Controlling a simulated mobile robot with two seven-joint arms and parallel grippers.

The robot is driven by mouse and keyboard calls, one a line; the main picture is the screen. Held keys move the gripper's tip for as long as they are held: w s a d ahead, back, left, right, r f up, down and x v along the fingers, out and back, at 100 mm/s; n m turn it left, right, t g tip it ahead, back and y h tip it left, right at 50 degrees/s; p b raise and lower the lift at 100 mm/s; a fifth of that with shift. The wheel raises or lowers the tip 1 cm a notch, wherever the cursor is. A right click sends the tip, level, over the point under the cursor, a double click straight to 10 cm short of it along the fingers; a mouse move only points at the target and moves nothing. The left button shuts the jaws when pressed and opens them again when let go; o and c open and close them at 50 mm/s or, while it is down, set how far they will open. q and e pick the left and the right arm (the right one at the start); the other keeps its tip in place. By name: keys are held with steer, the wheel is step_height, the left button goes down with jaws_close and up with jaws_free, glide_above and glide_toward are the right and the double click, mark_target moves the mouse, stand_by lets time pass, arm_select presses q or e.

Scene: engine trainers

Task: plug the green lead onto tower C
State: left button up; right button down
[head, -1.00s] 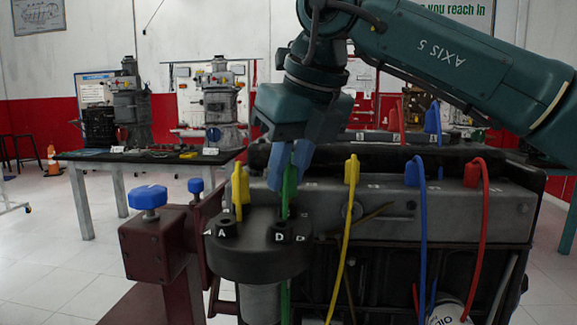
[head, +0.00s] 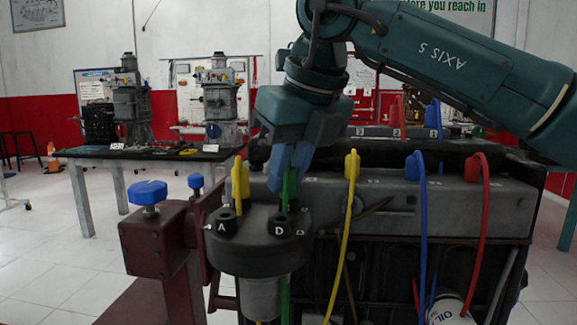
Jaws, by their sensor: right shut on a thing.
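My right gripper (head: 288,173) is shut on the green lead's boot (head: 289,190) and holds it upright over the rear right of the dark distributor cap (head: 258,257). The boot's lower end is just behind tower D (head: 280,228), so I cannot tell whether it touches or covers tower C, which is hidden there. The green wire (head: 285,300) shows below the cap. Tower A (head: 222,224) is bare at the front left, and a yellow boot (head: 240,183) stands upright behind it. My left gripper is not in view.
Yellow (head: 351,165), blue (head: 414,166) and red (head: 473,168) boots stand along the engine block (head: 450,213), their wires hanging in front. A maroon stand with a blue knob (head: 148,192) is left of the cap. A bench (head: 75,154) is farther back.

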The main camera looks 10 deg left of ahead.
steer(key=c, duration=1.2)
jaws_free()
